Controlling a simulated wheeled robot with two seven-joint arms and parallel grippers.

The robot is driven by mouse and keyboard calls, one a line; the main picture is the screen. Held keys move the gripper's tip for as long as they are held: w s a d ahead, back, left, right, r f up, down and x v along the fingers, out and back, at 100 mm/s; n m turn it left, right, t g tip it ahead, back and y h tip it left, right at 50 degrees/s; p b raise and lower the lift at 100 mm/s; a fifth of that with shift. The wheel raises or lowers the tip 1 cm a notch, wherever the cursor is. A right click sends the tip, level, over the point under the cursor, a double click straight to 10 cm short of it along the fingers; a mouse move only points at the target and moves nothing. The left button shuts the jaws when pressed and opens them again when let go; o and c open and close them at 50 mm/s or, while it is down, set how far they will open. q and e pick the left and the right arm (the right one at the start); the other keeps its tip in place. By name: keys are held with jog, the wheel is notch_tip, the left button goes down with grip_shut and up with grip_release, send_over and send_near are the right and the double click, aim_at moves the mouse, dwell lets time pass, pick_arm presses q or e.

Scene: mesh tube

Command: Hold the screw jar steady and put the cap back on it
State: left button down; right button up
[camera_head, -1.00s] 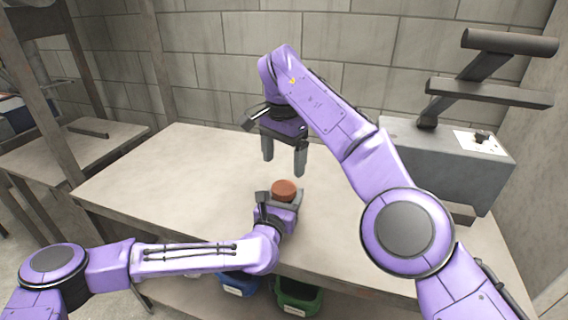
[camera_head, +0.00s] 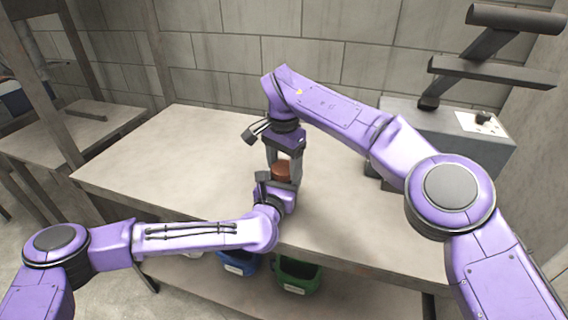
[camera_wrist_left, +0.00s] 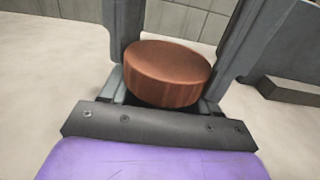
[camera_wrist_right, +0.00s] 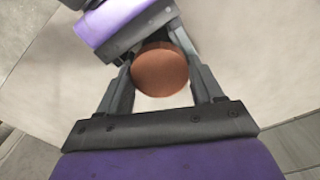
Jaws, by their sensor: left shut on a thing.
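A round reddish-brown piece (camera_head: 282,171), which looks like the cap, sits level at the top of my left gripper (camera_head: 279,184). It also shows in the left wrist view (camera_wrist_left: 167,72) and the right wrist view (camera_wrist_right: 160,71). My left gripper is shut, low around what is under it; the jar body is hidden, so I cannot tell how the cap sits on it. My right gripper (camera_head: 284,163) points down from above, one finger on each side of the brown piece. Its fingers look open, with a small gap at the right finger in the left wrist view.
The pale table (camera_head: 170,160) is clear to the left and behind. A grey box-shaped machine (camera_head: 455,140) with dark bars above it stands at the right. A blue bin (camera_head: 238,264) and a green bin (camera_head: 298,275) are below the front edge.

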jog(key=c, duration=0.5)
jog(key=m, duration=0.3)
jog(key=o, duration=1.2)
jog(key=shift+c, duration=0.2)
jog(key=shift+s+r, duration=0.1)
jog(key=shift+r, duration=2.2)
jog(key=shift+c, duration=0.2)
